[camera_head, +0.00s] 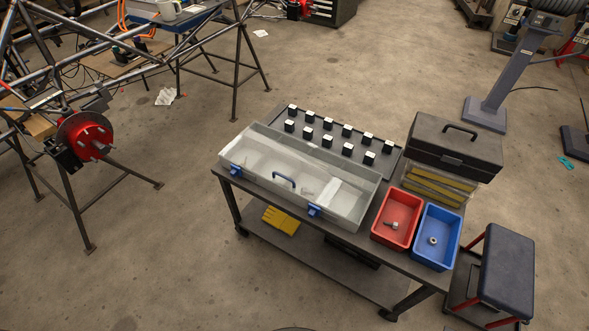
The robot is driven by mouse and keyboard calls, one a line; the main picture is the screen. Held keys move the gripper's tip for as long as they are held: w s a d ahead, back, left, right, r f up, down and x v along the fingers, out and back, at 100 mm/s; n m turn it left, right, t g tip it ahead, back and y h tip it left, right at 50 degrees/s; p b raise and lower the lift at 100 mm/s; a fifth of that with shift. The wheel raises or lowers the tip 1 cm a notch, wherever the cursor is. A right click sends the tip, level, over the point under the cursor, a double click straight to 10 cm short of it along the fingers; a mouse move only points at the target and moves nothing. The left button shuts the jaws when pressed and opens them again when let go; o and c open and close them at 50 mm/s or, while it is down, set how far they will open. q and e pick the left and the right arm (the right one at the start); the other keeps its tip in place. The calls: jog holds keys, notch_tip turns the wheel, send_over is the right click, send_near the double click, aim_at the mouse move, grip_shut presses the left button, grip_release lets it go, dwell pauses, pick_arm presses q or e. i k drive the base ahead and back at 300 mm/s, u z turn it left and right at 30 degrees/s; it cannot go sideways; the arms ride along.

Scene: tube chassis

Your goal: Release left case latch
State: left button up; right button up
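A long grey case (262,197) with a clear lid (300,160) lies on the near side of a dark wheeled cart. The lid looks closed, with pale compartments and small items showing through it. The left case latch (236,170) is a small blue piece on the front edge near the left corner. A matching right latch (314,210) is further right. Neither of my grippers shows in this view.
The cart's top (385,270) also holds a tray of black and white blocks (330,141), a red bin (397,218), a blue bin (437,237) and a black toolbox (455,148). A stool (507,270) stands at right. The floor in front is clear.

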aim_at(236, 171)
jog(key=u, duration=1.45)
jog(key=i, duration=1.05)
jog(key=z, duration=1.7)
